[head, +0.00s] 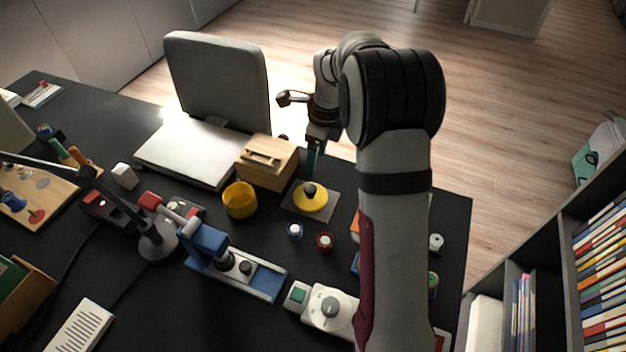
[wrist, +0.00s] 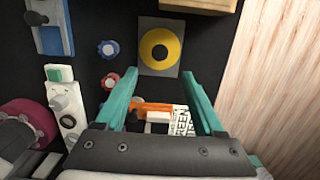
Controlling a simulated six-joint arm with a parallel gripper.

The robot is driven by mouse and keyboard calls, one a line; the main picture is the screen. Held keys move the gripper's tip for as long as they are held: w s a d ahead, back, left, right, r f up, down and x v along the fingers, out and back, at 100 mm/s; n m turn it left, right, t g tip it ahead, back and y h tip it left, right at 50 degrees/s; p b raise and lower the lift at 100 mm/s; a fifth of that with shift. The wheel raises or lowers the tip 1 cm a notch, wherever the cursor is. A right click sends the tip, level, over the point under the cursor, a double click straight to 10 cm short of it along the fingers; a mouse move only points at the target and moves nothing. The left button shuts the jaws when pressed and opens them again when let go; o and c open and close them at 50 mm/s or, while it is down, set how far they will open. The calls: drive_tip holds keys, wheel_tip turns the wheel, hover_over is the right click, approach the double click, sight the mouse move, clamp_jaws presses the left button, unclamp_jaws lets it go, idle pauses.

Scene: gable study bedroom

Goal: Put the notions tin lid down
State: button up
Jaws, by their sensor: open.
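A round yellow lid (head: 319,204) with a black knob lies flat, knob up, on a grey square mat (head: 290,205). It also shows in the wrist view as a yellow ring (wrist: 174,50) around a dark knob, on the grey mat (wrist: 147,70). An open yellow tin (head: 238,205) stands uncovered to the left of the mat; it is not in the wrist view. My gripper (head: 313,160) is behind the lid in the head view, pointing down. In the wrist view its teal fingers (wrist: 160,78) are spread apart with nothing held between them, and the lid is beyond their tips.
A wooden box (head: 268,165) stands just behind the tin and mat. A blue pot (head: 295,231) and a red pot (head: 325,241) stand in front of the mat. A blue device (head: 240,270) and a white device (head: 330,308) lie nearer. My arm hides part of the desk's right side.

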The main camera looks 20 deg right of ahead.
drive_tip(key=s+a+r+n, duration=0.5)
drive_tip(key=s+n, duration=0.1)
drive_tip(key=s, duration=0.2)
drive_tip(key=s+a+r+n, duration=0.4)
drive_tip(key=s+a+n, duration=0.15)
drive_tip(key=s, duration=0.35)
drive_tip(key=s+a+f+n+g, duration=0.1)
drive_tip(key=s+a+n, duration=0.3)
drive_tip(key=s+n, duration=0.6)
drive_tip(key=s, duration=0.4)
drive_tip(key=shift+s+f+y, duration=0.2)
drive_tip(key=shift+y, duration=0.2)
drive_tip(key=shift+d, duration=0.1)
